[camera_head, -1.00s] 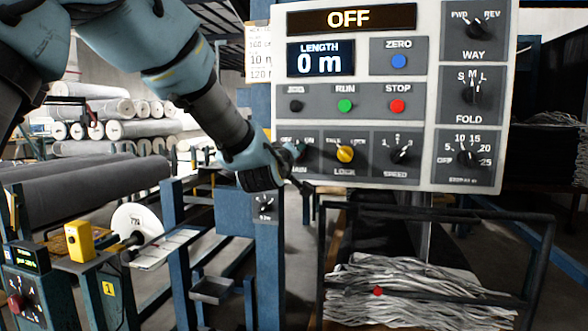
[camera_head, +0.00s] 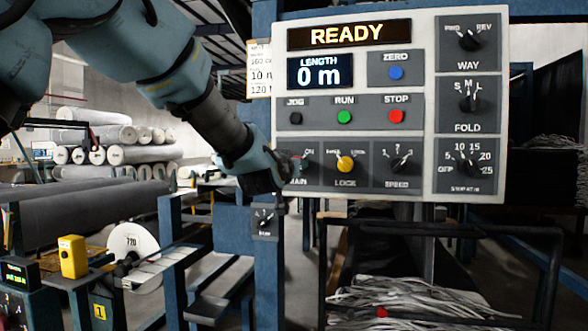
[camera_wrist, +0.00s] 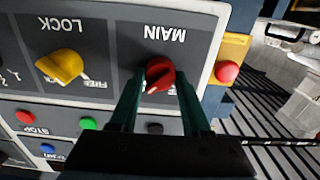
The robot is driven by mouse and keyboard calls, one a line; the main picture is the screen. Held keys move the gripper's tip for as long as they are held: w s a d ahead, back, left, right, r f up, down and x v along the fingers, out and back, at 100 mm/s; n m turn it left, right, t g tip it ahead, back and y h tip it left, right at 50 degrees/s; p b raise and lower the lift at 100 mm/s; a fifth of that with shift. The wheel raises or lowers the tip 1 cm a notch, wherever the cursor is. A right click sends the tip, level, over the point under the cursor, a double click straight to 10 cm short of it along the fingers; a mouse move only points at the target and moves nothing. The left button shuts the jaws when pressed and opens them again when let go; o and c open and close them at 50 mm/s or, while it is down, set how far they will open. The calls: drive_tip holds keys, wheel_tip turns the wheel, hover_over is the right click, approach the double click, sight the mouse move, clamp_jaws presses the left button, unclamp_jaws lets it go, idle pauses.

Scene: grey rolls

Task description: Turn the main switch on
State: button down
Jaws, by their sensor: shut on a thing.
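The control panel (camera_head: 428,110) faces me, and its top display (camera_head: 348,34) reads READY. The main switch is a red knob (camera_wrist: 160,73) with a pale pointer, at the panel's corner by the MAIN label in the wrist view. My gripper (camera_wrist: 160,82) is shut on this knob, one green finger on each side. In the head view my gripper (camera_head: 284,172) covers most of the switch at the panel's lower left. The yellow LOCK knob (camera_head: 345,163) sits just right of it, apart from the fingers.
The panel also has a green RUN button (camera_head: 344,117), a red STOP button (camera_head: 396,116) and several black knobs. A red button on a yellow plate (camera_wrist: 227,71) is close beside the main switch. A dark metal frame (camera_head: 440,222) stands below the panel.

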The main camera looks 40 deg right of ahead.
idle(0.6)
drive_tip(key=shift+c, duration=1.8)
unclamp_jaws()
drive_tip(key=shift+s+a, duration=0.1)
drive_tip(key=b+v, duration=0.2)
drive_tip(key=v, duration=0.8)
drive_tip(key=shift+a+b, duration=0.25)
drive_tip(key=shift+b, duration=0.05)
drive_tip(key=shift+s+f, duration=0.1)
